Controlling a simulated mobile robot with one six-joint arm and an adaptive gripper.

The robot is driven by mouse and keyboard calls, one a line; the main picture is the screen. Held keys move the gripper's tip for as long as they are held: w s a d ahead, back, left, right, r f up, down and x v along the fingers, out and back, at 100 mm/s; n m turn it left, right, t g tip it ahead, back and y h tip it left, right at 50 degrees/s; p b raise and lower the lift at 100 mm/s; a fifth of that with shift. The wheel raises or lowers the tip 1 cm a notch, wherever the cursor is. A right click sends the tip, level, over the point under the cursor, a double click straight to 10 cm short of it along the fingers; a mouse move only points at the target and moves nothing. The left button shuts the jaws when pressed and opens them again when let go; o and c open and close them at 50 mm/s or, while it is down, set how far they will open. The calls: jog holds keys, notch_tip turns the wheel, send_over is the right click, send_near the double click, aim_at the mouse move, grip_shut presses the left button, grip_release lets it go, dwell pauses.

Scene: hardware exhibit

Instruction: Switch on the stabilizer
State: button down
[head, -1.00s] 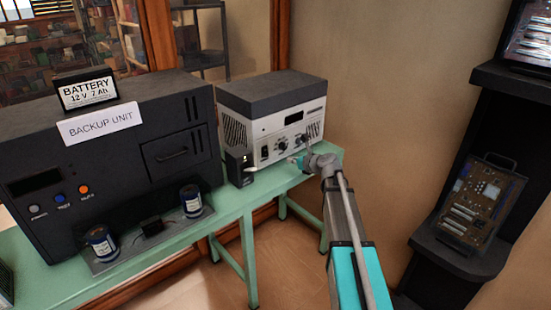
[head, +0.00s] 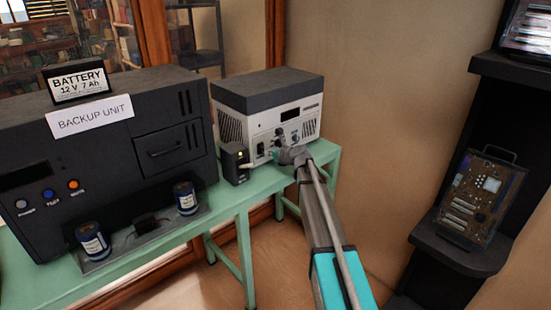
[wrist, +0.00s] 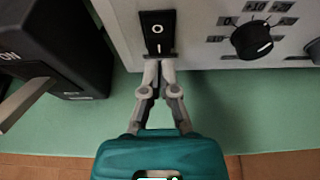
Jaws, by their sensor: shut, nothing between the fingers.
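The likely stabilizer (head: 268,98) is a white-fronted box with a dark grey top on the green bench; no name on it is readable. In the wrist view its front panel (wrist: 205,45) carries a black rocker switch (wrist: 157,32), marked O above and I below. My gripper (wrist: 159,66) is shut and empty, its fingertips at the switch's lower edge, just under the I mark. I cannot tell whether they touch it or which way the rocker is tipped.
A small black box (head: 235,162) marked ON, with a pale bar sticking out, stands left of the switch. A black knob (wrist: 251,42) is to the right. The large black backup unit (head: 105,165) fills the bench's left. A dark shelf stand (head: 462,258) is at the right.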

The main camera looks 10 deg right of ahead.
aim_at(262, 149)
jog(key=shift+x, duration=1.1)
jog(key=shift+w+a+f, duration=0.1)
jog(key=shift+w+f+b, duration=0.1)
jog(key=shift+w+b, duration=0.05)
jog(key=shift+b, duration=0.25)
jog(key=shift+r, duration=0.2)
jog(key=shift+r+p, duration=0.65)
jog(key=shift+p, duration=0.2)
